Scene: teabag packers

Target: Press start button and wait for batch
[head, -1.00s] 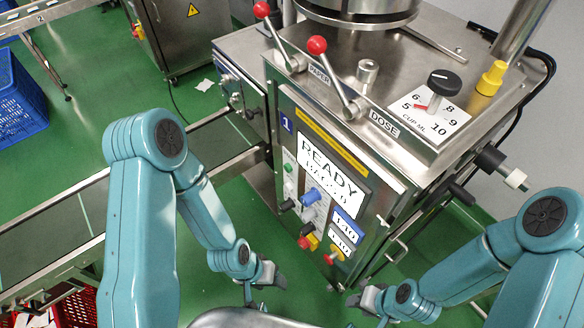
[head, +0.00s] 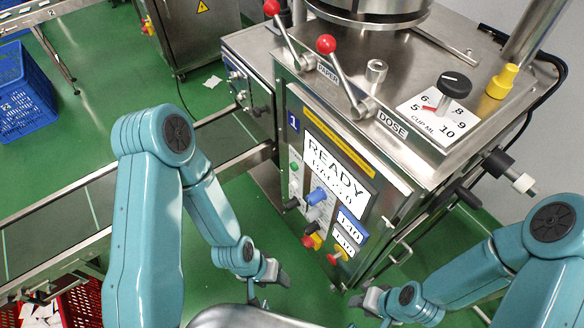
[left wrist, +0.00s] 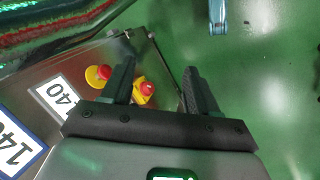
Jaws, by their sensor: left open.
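The packing machine's control panel (head: 346,262) faces me, with a white display (head: 334,176) reading READY. A green button (head: 294,167) sits at the panel's upper left, above a row of blue, grey and black knobs. Red buttons on yellow bases sit low on the panel (head: 309,241); they also show in the left wrist view (left wrist: 144,89). My left gripper (head: 272,290) is open and empty, in front of the panel's lower left and apart from it. In the left wrist view its fingers (left wrist: 158,82) are spread. My right gripper (head: 359,303) is low, right of the left one; its jaws are too small to judge.
Red-knobbed levers (head: 326,45) and a black dose dial (head: 455,85) stand on the machine top. A conveyor (head: 150,180) runs off to the left. A blue crate (head: 22,95) and a red crate (head: 80,305) stand on the green floor.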

